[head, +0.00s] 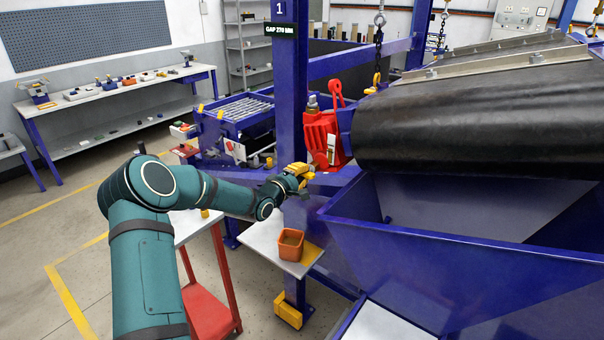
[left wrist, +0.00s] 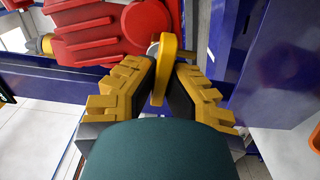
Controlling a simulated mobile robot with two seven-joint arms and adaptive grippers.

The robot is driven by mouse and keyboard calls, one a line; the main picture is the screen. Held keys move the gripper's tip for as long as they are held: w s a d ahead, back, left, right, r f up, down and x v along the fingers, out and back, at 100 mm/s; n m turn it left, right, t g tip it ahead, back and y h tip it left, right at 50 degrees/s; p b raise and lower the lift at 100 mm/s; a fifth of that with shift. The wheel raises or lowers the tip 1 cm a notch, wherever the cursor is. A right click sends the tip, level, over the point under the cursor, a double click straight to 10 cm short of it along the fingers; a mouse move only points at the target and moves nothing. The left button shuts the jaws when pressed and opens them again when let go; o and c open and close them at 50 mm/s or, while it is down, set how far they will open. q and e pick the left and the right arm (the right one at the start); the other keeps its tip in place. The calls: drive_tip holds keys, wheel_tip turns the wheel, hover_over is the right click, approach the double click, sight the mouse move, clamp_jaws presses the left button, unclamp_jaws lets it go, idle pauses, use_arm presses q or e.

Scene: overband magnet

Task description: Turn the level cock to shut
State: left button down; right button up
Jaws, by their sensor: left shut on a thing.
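The level cock's yellow lever handle (left wrist: 159,72) stands between my left gripper's two fingers in the left wrist view. Its upper end meets a pale metal fitting (left wrist: 153,50) beside the red gearbox (left wrist: 90,35). In the head view my left gripper (head: 303,173) is at the lower left of the red gearbox (head: 320,137), at the blue frame. The gripper is shut on the lever handle. In the head view the fingers and gearbox largely hide the cock. My right gripper is not in view.
A blue post (head: 289,90) stands just behind the gripper. A black belt drum (head: 470,125) and blue hopper (head: 450,250) fill the right. An orange bin (head: 290,244) sits on a white shelf below. A red-framed stand (head: 210,308) is under my left arm.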

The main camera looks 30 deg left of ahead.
use_arm(q)
drive_tip(key=shift+w+r, duration=0.1)
drive_tip(key=shift+r, duration=0.15)
drive_tip(key=c, duration=1)
unclamp_jaws()
drive_tip(key=shift+c, duration=0.2)
drive_tip(key=shift+w+f, duration=0.1)
drive_tip(key=shift+f, duration=0.1)
drive_tip(key=s, duration=0.8)
drive_tip(key=s+a, duration=0.1)
drive_tip(key=s, duration=0.3)
